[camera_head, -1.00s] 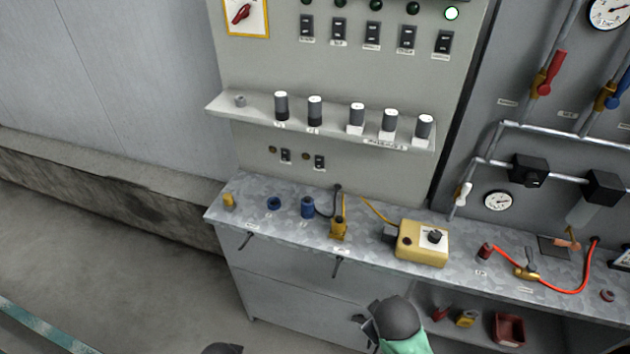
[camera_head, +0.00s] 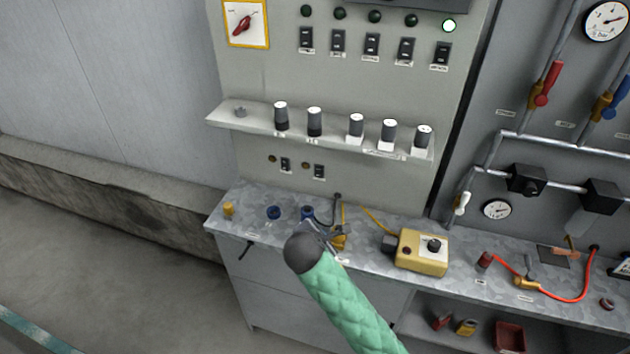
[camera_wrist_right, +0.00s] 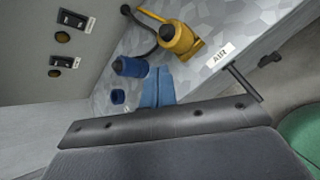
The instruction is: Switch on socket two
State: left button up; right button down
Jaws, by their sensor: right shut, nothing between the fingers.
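Two small black switches sit low on the grey panel below the shelf: a left one (camera_head: 285,164) and a right one (camera_head: 319,171), each with a small round fitting to its left. I cannot read their labels. In the wrist view they appear at the upper left, the right one (camera_wrist_right: 72,18) above the left one (camera_wrist_right: 65,62). My right gripper (camera_head: 338,230) is over the bench's front part, below and apart from the switches. Its blue fingers (camera_wrist_right: 157,72) are together and empty. My left gripper is not in view.
A blue connector (camera_head: 307,213), a blue ring (camera_head: 273,212) and a yellow cabled tool (camera_head: 341,240) stand on the bench around my right gripper. A yellow box (camera_head: 422,252) is to the right. The shelf (camera_head: 222,116) with several cylinders juts out above the switches.

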aim_at(318, 177)
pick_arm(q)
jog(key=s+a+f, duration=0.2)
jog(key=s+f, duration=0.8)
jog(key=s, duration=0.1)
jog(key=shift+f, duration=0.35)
pick_arm(e)
jog(key=w+a+r+n+t+h, duration=0.1)
jog(key=w+a+r+n+t, duration=0.2)
jog(key=w+a+r+n, duration=0.2)
jog(key=w+r+n, duration=0.1)
jog(key=w+n, duration=0.1)
jog(key=shift+w+a+r+n, duration=0.15)
jog(key=shift+a+r+n, duration=0.15)
jog(key=shift+a+r, duration=0.05)
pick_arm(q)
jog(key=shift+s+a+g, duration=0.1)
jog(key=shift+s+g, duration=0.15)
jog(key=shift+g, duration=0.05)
pick_arm(e)
jog(key=shift+w, duration=0.1)
